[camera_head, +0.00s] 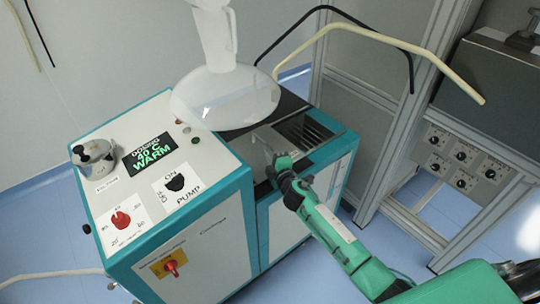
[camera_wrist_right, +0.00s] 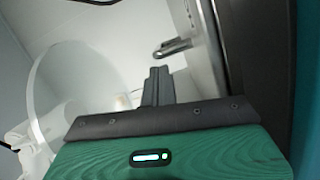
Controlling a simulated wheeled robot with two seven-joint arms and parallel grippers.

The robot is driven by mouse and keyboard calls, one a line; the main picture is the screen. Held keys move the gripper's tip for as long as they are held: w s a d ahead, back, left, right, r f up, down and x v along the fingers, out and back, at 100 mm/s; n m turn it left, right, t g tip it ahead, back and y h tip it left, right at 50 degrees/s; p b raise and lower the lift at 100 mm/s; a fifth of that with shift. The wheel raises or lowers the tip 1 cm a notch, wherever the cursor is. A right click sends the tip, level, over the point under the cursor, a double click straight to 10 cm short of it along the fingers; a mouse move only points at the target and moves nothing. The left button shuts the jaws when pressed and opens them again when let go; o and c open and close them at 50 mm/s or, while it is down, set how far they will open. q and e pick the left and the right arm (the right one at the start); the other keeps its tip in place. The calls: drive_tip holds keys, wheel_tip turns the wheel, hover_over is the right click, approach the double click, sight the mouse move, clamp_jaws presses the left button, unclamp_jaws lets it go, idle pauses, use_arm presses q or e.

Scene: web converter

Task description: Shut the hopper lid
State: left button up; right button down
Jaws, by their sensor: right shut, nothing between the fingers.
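The teal and white machine (camera_head: 215,220) has a recessed hopper-like opening with a dark slatted grille (camera_head: 305,130) at its right rear. A grey metal plate (camera_head: 262,138) lies at the opening; I cannot tell for sure whether it is the lid. My right gripper (camera_head: 273,163) is shut and empty beside this plate, its arm coming from the lower right. In the right wrist view, the shut fingers (camera_wrist_right: 158,86) point toward a metal handle (camera_wrist_right: 173,47) beside an upright metal panel (camera_wrist_right: 208,50). The fingers look apart from the handle. My left gripper is out of view.
A large translucent white disc (camera_head: 225,100) with a bottle-like vessel stands over the machine's back, left of my gripper. Knobs and a display (camera_head: 147,155) are on its top left. A metal frame (camera_head: 385,150) stands at the right. Curved hoses arch behind.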

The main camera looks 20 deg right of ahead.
sight(295, 150)
drive_tip(key=shift+w+d, duration=0.15)
drive_tip(key=shift+d, duration=0.4)
drive_tip(key=w+d, duration=0.1)
drive_tip(key=d, duration=0.2)
drive_tip(key=w+d+b, duration=0.1)
drive_tip(key=d, duration=0.2)
drive_tip(key=w+d, duration=0.1)
drive_tip(key=d, duration=0.3)
drive_tip(key=shift+w, duration=0.3)
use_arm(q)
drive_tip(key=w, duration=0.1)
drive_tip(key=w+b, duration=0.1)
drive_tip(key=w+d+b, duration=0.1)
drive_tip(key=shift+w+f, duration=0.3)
use_arm(e)
drive_tip(key=w+d, duration=0.3)
drive_tip(key=d, duration=0.6)
drive_tip(key=shift+w+d, duration=0.25)
drive_tip(key=shift+d, duration=0.1)
drive_tip(key=shift+r, duration=0.1)
